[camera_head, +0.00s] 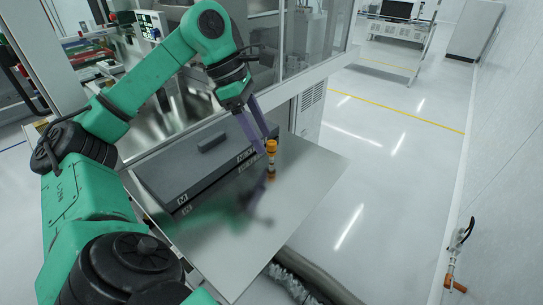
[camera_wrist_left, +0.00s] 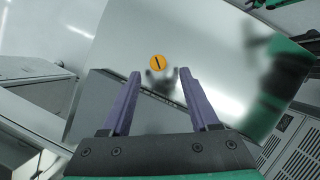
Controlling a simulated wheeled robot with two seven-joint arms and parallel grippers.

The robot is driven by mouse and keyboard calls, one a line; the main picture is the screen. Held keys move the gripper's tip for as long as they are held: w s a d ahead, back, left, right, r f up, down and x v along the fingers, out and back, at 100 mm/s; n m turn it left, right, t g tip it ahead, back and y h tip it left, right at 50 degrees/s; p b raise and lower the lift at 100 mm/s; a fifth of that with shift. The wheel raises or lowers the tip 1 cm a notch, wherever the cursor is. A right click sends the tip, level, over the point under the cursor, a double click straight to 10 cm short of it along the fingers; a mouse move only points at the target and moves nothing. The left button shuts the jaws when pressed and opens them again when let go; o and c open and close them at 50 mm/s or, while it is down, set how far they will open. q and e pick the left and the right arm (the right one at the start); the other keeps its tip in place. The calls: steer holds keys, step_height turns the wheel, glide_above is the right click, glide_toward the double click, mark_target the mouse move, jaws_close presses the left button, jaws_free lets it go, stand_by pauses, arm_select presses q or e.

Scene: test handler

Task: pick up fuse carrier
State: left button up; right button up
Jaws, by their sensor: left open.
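The fuse carrier (camera_head: 271,147) has an orange-yellow cap and a paler lower body. It stands upright on a shiny metal table (camera_head: 305,177). In the left wrist view its round orange top with a dark slot (camera_wrist_left: 157,62) shows beyond the fingertips, between their lines. My left gripper (camera_head: 257,138) has purple fingers that point down just beside the carrier in the head view. In the left wrist view the gripper (camera_wrist_left: 160,74) is open, with nothing between its fingers. My right gripper is not in view.
A dark grey box (camera_head: 190,160) with a small raised handle lies on the table left of the carrier. A glass-walled machine (camera_head: 300,55) stands behind the table. The table is bare right of and in front of the carrier. A corrugated hose (camera_head: 300,280) runs below the front edge.

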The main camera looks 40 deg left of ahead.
mark_target(268, 142)
arm_select(q)
steer(key=x, duration=0.5)
steer(key=shift+w+d+r, duration=0.1)
steer(key=shift+w+r, duration=0.05)
steer(key=shift+w, duration=0.15)
steer(key=shift+s+d, duration=0.1)
steer(key=shift+d, duration=0.05)
steer(key=shift+c, duration=0.6)
jaws_close()
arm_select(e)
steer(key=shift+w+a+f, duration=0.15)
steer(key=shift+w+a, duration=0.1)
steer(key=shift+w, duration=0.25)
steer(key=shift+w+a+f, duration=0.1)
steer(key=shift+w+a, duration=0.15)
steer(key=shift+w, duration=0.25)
